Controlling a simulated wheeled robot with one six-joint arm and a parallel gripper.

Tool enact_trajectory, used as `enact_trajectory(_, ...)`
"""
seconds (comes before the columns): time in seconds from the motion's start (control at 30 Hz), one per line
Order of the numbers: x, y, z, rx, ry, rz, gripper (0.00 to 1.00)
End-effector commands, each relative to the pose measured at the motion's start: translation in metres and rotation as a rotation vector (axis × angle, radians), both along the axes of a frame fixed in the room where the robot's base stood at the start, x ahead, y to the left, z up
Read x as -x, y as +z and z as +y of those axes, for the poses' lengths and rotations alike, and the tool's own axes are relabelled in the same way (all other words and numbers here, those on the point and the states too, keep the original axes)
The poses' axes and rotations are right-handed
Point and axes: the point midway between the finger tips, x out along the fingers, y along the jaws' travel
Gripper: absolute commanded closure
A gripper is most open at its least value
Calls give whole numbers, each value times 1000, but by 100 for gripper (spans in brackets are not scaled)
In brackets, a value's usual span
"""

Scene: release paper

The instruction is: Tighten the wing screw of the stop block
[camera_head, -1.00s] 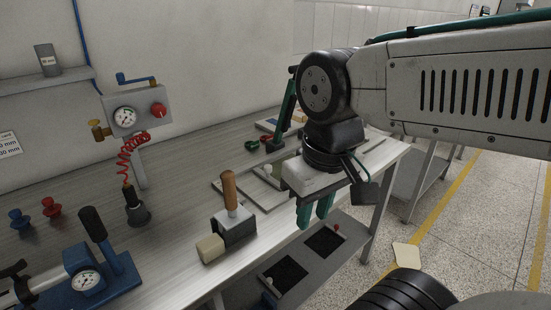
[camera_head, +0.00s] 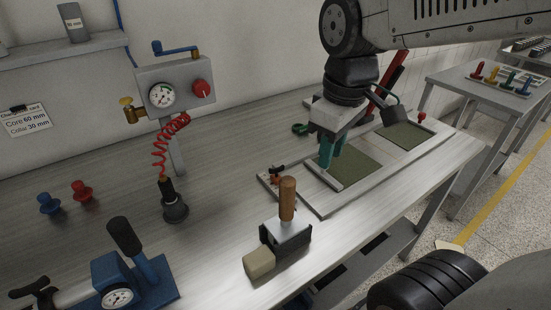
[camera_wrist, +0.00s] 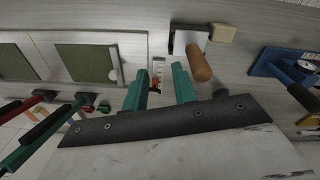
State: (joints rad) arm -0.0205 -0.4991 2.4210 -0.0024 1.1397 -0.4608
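In the head view, a small red-and-dark fitting (camera_head: 277,172), likely the stop block with its wing screw, stands at the near left end of the light board (camera_head: 325,208). Its screw is too small to make out. My gripper (camera_head: 328,165) hangs with teal fingers pointing down above the board, right of this fitting. In the wrist view, the fingers of my gripper (camera_wrist: 160,78) are apart with nothing held between them. A marked white scale strip (camera_wrist: 158,67) and a small red-and-dark part (camera_wrist: 154,87) show in the gap, below the fingers.
A wooden-handled block (camera_head: 287,235) stands near the front edge. A gauge box (camera_head: 175,90), red coiled hose (camera_head: 165,145) and blue gauge tool (camera_head: 118,275) are to the left. Green pads (camera_head: 409,135) lie on the board. A red lever (camera_head: 392,78) rises behind my gripper.

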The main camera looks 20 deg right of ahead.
Motion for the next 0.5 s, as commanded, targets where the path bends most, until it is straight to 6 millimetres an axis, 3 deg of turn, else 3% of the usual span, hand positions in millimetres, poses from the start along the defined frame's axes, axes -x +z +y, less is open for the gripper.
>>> enact_trajectory(0.1, -49, -11, 5, 16, 258, 28, 73)
enact_trajectory(0.3, -123, -41, 14, 34, 683, 55, 73)
enact_trajectory(0.5, -172, -73, 20, 42, 984, 69, 73)
